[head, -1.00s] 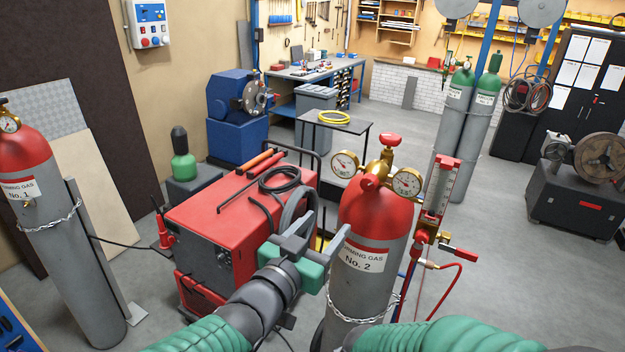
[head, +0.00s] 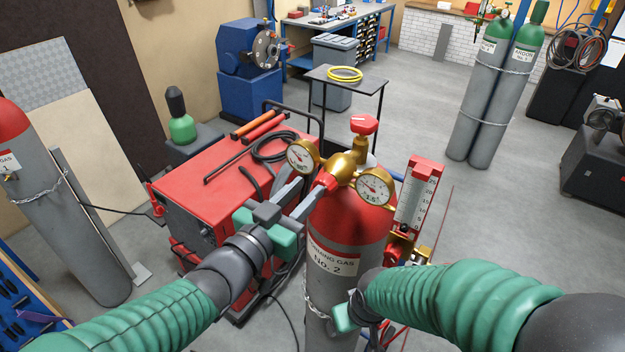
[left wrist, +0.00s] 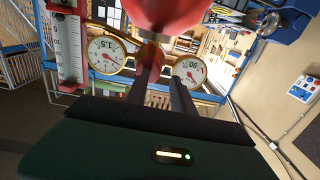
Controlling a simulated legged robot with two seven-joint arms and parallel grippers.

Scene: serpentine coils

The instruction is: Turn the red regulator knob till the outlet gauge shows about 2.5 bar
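The gold regulator (head: 343,165) sits on top of the red-shouldered cylinder No. 2 (head: 345,235). A red knob (head: 327,181) sticks out of its front; another red knob (head: 364,124) stands on top. A left gauge (head: 302,156) and a right gauge (head: 375,187) flank the body; their needles are too small to read surely. My left gripper (head: 311,188) is at the front knob with its fingers apart; whether they touch it is unclear. In the left wrist view the fingers (left wrist: 167,80) point at the regulator below the red shoulder (left wrist: 165,12). My right gripper (head: 347,316) is low by the cylinder, fingers hidden.
A red flowmeter (head: 418,195) stands close to the right of the regulator. A red welding machine (head: 215,190) is behind my left gripper. A chain (head: 318,307) crosses the cylinder. Open floor (head: 420,110) lies behind.

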